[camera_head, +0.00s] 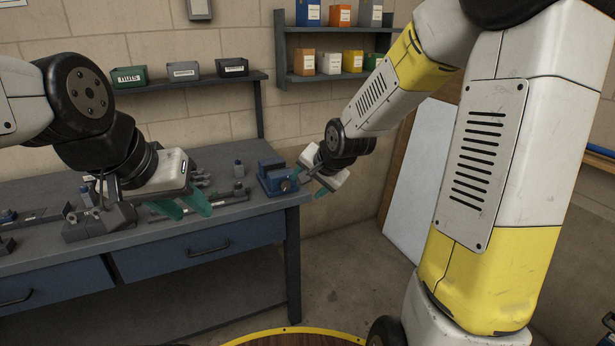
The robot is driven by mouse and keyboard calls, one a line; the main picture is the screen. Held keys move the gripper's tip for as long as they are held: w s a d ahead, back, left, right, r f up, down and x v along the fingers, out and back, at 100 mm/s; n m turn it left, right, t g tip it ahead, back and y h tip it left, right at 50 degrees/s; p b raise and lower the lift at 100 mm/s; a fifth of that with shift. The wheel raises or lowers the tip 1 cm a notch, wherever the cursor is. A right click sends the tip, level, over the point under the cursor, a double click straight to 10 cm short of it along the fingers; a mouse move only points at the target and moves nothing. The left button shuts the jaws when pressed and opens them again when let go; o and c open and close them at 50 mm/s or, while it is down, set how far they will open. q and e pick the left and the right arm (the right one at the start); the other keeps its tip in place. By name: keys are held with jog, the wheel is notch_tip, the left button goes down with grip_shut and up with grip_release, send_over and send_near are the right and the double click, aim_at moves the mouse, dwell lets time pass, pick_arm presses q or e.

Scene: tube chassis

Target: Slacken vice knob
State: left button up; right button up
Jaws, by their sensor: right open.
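A small blue vice (272,170) sits on the right end of the workbench. Its dark round knob (286,186) faces the front right. My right gripper (308,181) is open, with teal fingers just right of the vice and close to the knob. I cannot tell whether a finger touches the knob. My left gripper (194,213) is over the bench's front edge, left of the vice, with its teal fingers apart and nothing seen between them.
The grey workbench (240,218) has blue drawers and several tools and grey metal parts toward its left. Shelves (200,82) with small bins hang on the wall behind. A pale panel (420,180) leans on the wall at right. Floor is clear right of the bench.

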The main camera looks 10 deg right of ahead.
jog(key=shift+n+h, duration=0.4)
jog(key=shift+n, duration=0.3)
jog(key=shift+s+d+f+v, duration=0.1)
jog(key=shift+v, duration=0.6)
jog(key=shift+s+d+f+v, duration=0.1)
jog(key=shift+v, duration=0.6)
jog(key=shift+s+d+f+v, duration=0.1)
jog(key=shift+d+v, duration=0.05)
jog(key=shift+v, duration=0.55)
jog(key=shift+w, duration=0.15)
jog(key=m+t+y, duration=0.3)
jog(key=m+t, duration=0.6)
jog(key=m, duration=0.6)
send_near(285, 186)
jog(key=x, duration=0.8)
jog(key=shift+w, duration=0.25)
jog(key=shift+c, duration=0.5)
